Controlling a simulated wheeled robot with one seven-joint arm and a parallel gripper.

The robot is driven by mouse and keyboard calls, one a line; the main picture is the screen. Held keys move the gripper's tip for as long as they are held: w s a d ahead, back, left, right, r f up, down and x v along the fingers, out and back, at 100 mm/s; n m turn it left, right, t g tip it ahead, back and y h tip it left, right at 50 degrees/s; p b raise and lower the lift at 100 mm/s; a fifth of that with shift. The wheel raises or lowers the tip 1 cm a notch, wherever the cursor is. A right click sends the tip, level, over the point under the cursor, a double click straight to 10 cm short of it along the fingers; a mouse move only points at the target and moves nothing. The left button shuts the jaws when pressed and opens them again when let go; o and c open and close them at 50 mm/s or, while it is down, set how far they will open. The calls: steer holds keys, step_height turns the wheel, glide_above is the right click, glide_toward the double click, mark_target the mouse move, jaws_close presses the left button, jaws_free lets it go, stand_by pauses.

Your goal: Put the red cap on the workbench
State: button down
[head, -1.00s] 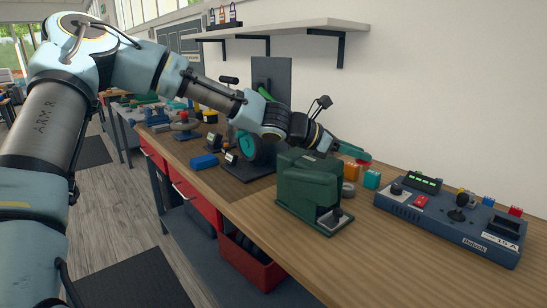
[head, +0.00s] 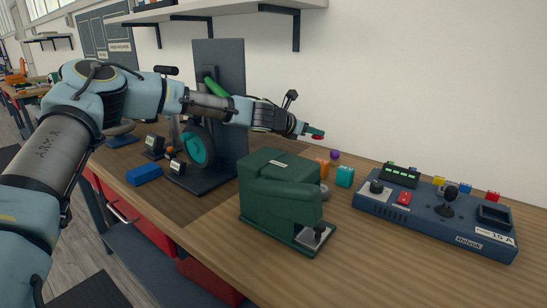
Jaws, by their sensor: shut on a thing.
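The red cap (head: 317,137) is a small red piece at the tip of my gripper (head: 312,131). My gripper is shut on it and holds it up in front of the white wall, above the back of the workbench. The fingers look small and partly cover the cap. The workbench (head: 345,245) has a brown wooden top and runs across the view. A gap shows between the cap and the blocks below it.
A dark green machine (head: 280,195) stands in front of my gripper. Orange (head: 322,168) and teal (head: 345,177) blocks and a purple ball (head: 335,155) sit behind it. A blue control box (head: 435,215) is at right. A dark stand (head: 220,110) is at left. The front bench top is clear.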

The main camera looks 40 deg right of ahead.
steer(key=shift+f+p, duration=0.85)
steer(key=shift+f, duration=3.95)
steer(key=shift+f, duration=0.2)
steer(key=c, duration=0.9)
jaws_free()
steer(key=shift+r, duration=0.15)
steer(key=shift+r, duration=0.15)
steer(key=b+v, duration=0.3)
steer(key=v, duration=0.9)
